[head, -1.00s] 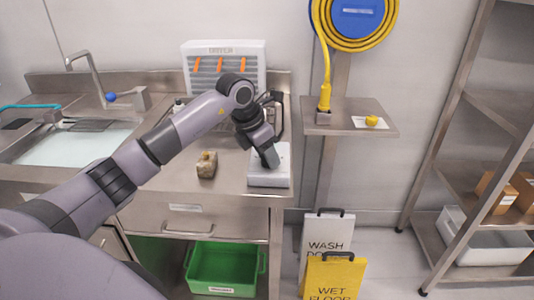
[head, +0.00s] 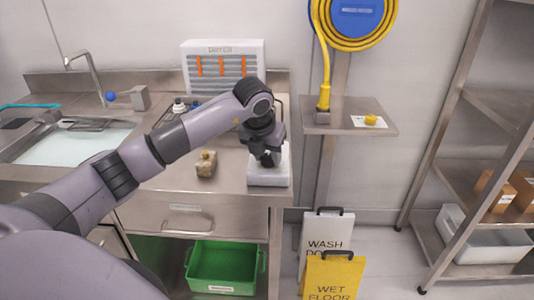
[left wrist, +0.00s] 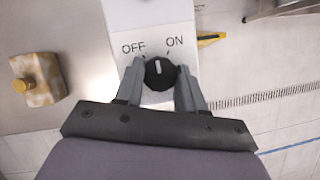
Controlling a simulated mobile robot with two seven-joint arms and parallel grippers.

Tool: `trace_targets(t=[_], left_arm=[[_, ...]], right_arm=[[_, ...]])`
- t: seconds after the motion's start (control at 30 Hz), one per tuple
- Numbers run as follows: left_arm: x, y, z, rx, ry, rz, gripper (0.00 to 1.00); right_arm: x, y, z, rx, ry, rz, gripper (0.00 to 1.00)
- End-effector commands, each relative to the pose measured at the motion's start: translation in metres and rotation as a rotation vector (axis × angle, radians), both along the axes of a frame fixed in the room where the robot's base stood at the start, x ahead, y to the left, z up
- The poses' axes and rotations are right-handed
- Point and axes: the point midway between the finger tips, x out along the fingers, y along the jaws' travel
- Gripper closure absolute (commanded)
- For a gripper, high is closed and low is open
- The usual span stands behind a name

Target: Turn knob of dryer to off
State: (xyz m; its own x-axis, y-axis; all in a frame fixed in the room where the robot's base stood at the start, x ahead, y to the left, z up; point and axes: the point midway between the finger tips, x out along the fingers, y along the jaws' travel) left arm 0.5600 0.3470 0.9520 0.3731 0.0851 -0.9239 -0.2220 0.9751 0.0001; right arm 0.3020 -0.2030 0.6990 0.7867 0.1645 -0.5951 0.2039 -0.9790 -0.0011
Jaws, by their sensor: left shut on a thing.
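The black round knob (left wrist: 160,73) sits on a white control box (left wrist: 150,18) marked OFF on the left and ON on the right. Its white pointer line points roughly between the two words. The box (head: 268,179) also shows in the head view, at the counter's front right corner. My left gripper (head: 267,159) points down over it, its two fingers shut on the knob from either side. In the head view the gripper mostly hides the knob. The dryer (head: 224,49), a white unit with orange strips, stands against the back wall. My right gripper is not in view.
A brownish block with a yellow cap (head: 207,165) stands on the counter left of the box. A sink (head: 75,145) is at the far left. A wall shelf (head: 345,118) is to the right. A green bin (head: 222,268) sits below the counter.

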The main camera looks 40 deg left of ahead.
Motion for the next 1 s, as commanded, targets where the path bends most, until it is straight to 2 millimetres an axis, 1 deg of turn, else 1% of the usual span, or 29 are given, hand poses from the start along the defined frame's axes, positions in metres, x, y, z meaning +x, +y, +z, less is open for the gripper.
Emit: trace_targets(t=[0.2, 0.5, 0.73, 1.0], left_arm=[[0.0008, -0.0017, 0.0005, 0.001, -0.002, 0.204, 0.91], [0.0017, -0.0025, 0.0008, 0.001, -0.002, 0.436, 0.91], [0.0018, -0.0028, 0.0007, 0.0, -0.001, 0.547, 0.91], [0.0022, -0.0026, 0.0011, 0.0, -0.002, 0.6, 0.91]], right_arm=[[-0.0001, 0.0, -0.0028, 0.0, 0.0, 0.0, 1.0], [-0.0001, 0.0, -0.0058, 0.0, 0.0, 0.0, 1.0], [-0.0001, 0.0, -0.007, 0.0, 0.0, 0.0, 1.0], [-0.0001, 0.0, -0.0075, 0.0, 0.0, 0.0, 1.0]])
